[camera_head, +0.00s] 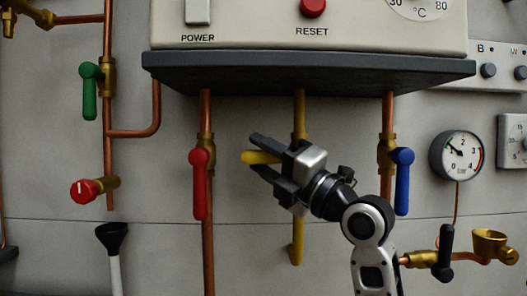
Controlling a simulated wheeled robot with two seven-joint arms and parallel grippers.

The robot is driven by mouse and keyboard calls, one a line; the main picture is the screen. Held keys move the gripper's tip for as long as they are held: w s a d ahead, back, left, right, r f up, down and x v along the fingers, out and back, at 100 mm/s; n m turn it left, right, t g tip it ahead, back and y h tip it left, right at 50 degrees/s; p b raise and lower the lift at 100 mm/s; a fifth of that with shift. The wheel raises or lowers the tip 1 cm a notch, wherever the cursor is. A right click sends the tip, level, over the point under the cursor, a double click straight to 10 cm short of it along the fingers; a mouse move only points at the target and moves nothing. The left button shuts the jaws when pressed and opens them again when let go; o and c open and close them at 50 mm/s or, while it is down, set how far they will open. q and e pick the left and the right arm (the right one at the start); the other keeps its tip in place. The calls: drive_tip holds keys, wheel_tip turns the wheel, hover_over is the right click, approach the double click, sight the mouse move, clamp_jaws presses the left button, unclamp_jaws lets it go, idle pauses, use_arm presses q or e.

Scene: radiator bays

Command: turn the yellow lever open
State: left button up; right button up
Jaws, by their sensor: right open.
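The yellow lever (259,157) is on the yellow pipe (299,110) below the middle of the boiler. Its visible end points left, and the rest of it and its valve are hidden behind my right gripper. My right gripper (256,157) is open, with its two dark fingers above and below the yellow lever. I cannot tell whether the fingers touch it. My left gripper is not in view.
A red lever (200,183) hangs to the left and a blue lever (403,180) to the right, both pointing down. The boiler's dark ledge (310,72) overhangs above. A green lever (89,92), a red knob (88,190) and a gauge (456,156) are farther out.

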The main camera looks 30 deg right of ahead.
clamp_jaws()
